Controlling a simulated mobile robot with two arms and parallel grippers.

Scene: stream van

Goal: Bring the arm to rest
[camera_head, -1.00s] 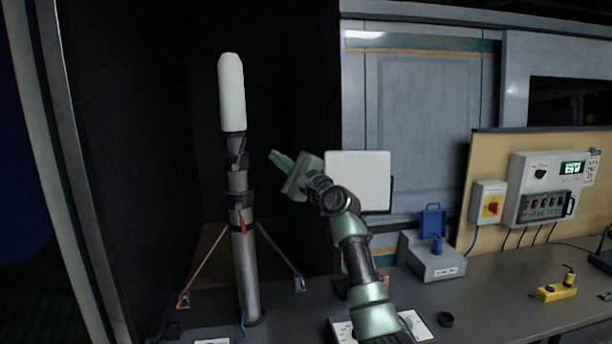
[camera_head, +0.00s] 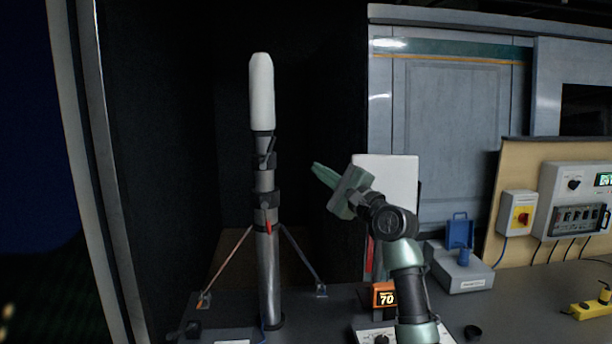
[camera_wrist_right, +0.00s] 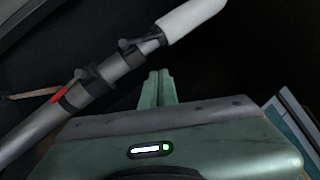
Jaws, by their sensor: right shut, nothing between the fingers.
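My right arm comes up from the bottom of the head view, bent at a dark joint. My right gripper (camera_head: 318,170) is green, shut and empty, pointing up and to the left. In the right wrist view its two fingers (camera_wrist_right: 159,76) lie together. The gripper is in the air to the right of an upright grey mast (camera_head: 268,270) with a white rounded top (camera_head: 262,92). A gap shows between the fingertips and the mast in the head view. The mast also crosses the right wrist view (camera_wrist_right: 35,130) at a slant. My left gripper is not in view.
A white panel (camera_head: 390,180) stands behind my right arm. An orange display reading 70 (camera_head: 385,296) is close beside the forearm. A grey box with a blue lid (camera_head: 462,272), a switch box (camera_head: 517,213) and a yellow device (camera_head: 592,308) are to the right. Struts (camera_head: 303,258) brace the mast.

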